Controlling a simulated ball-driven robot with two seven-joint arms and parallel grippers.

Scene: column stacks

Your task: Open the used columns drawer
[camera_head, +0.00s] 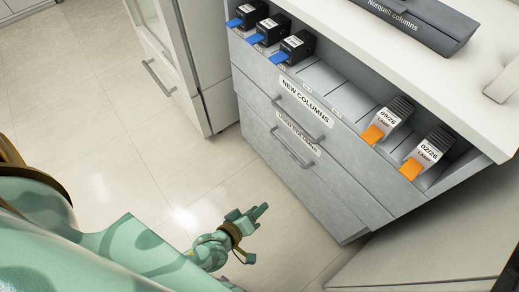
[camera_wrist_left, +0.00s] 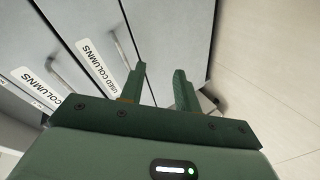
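The used columns drawer (camera_head: 318,178) is the lower drawer of the grey cabinet, and its front looks shut. Its label is partly covered by the upper handle in the head view; the label (camera_wrist_left: 100,66) reads clearly in the left wrist view. The drawer's bar handle (camera_head: 291,149) is grey and sits just below the label. My left gripper (camera_head: 256,234) is below and to the left of the handle, apart from it in the head view. In the left wrist view its two green fingers (camera_wrist_left: 160,88) are spread with nothing between them. My right gripper is out of view.
The new columns drawer (camera_head: 265,100) with its handle (camera_head: 300,115) is directly above. Black boxes with blue tabs (camera_head: 270,30) and boxes with orange tabs (camera_head: 388,119) stand on the shelf above. A white glass-door cabinet (camera_head: 185,60) is at left. The floor (camera_head: 120,130) is clear.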

